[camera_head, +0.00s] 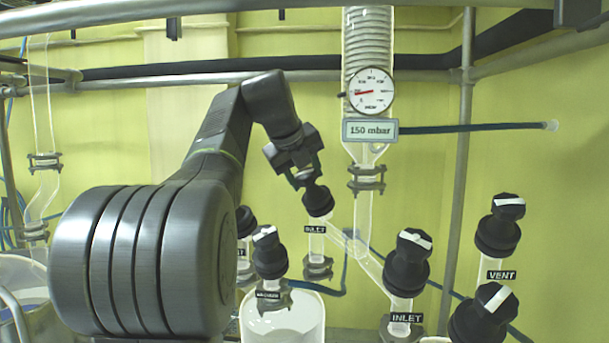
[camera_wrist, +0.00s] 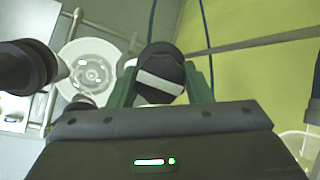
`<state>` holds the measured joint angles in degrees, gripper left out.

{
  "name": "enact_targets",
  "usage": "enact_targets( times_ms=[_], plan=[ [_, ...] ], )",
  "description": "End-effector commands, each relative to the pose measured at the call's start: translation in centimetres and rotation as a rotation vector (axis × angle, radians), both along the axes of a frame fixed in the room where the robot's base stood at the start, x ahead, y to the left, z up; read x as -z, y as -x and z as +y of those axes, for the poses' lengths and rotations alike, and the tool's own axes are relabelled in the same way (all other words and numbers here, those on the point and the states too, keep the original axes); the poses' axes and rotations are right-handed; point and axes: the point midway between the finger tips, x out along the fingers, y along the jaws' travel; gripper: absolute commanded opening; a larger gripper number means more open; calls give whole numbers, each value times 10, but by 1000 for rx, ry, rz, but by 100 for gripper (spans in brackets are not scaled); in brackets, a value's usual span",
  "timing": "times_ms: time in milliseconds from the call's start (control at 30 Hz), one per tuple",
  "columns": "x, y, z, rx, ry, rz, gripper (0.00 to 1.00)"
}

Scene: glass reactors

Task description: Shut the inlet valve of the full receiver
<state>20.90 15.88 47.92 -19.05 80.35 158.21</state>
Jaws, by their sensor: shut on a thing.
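My gripper (camera_head: 304,178) is shut on the black knob of the left inlet valve (camera_head: 318,203), marked INLET, coming from above. In the wrist view the knob (camera_wrist: 160,76) sits between the green fingers, and its white bar runs nearly crosswise, sloping down to the right. A pale glass receiver (camera_head: 283,318) stands below at the left; its fill level is hard to tell. A second inlet valve (camera_head: 407,264), also marked INLET, stands to the right with a white bar on top. The receiver under it is mostly cut off by the bottom edge.
A knob with a small unreadable label (camera_head: 268,253) stands just left of my gripper. A VENT knob (camera_head: 499,224) and another knob (camera_head: 483,312) are at the right. A gauge (camera_head: 371,91) with a 150 mbar sign hangs on the glass column behind. Metal rails cross the back.

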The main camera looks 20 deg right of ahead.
Motion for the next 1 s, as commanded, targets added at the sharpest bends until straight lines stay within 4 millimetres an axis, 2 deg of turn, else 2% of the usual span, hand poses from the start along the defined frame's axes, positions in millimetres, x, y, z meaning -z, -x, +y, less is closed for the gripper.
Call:
enact_targets(
  times_ms=[33, 67, 167, 567, 667, 1000],
  plan=[
    [0, 0, 0, 0, 0, -1, 22],
    [0, 0, 0, 0, 0, -1, 47],
    [0, 0, 0, 0, 0, -1, 66],
    [-6, 3, 4, -1, 2, -1, 67],
    [-18, 9, 11, -1, 2, -4, 67],
    [-77, 40, 50, -3, 2, -4, 67]
  ],
)
